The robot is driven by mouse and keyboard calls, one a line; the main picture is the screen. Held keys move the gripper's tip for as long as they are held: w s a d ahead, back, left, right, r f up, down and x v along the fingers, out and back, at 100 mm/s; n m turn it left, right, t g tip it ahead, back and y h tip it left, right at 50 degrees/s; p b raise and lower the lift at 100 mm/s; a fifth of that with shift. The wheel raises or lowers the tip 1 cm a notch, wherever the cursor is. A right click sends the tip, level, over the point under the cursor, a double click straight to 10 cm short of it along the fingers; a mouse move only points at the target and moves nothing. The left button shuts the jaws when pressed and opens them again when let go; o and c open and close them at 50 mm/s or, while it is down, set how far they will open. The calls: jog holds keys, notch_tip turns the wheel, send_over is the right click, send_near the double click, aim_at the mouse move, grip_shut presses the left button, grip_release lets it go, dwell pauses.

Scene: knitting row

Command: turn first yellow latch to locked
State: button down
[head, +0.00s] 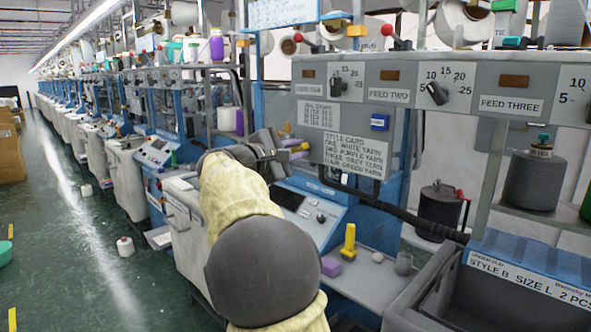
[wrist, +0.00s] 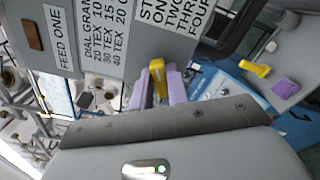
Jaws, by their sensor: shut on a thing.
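The yellow latch (head: 301,147) juts out by the left edge of the grey panel in the head view. In the wrist view the yellow latch (wrist: 157,72) stands between the two pale purple fingers of my gripper (wrist: 160,90). My gripper (head: 293,149) is shut on it, reaching in from the left in the head view. The latch's mount is hidden behind the fingers and the wrist. I cannot read a locked or unlocked mark for it.
The panel carries printed cards (head: 351,155) and dials (head: 438,93). Below, a ledge holds a yellow upright piece (head: 349,242) and a purple block (head: 331,267). A grey bin (head: 440,300) stands at front right. The green aisle floor (head: 70,220) is mostly open at left.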

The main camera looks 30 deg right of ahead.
jog(key=shift+f+m+b, duration=0.2)
jog(key=shift+m+b, duration=2.8)
jog(key=shift+b, duration=0.2)
jog(key=c, duration=1.4)
grip_release()
jog(key=shift+a, duration=0.1)
jog(key=b+v, duration=0.2)
jog(key=v, duration=1.5)
jog(key=shift+s+a+r, duration=0.1)
jog(key=shift+a, duration=0.05)
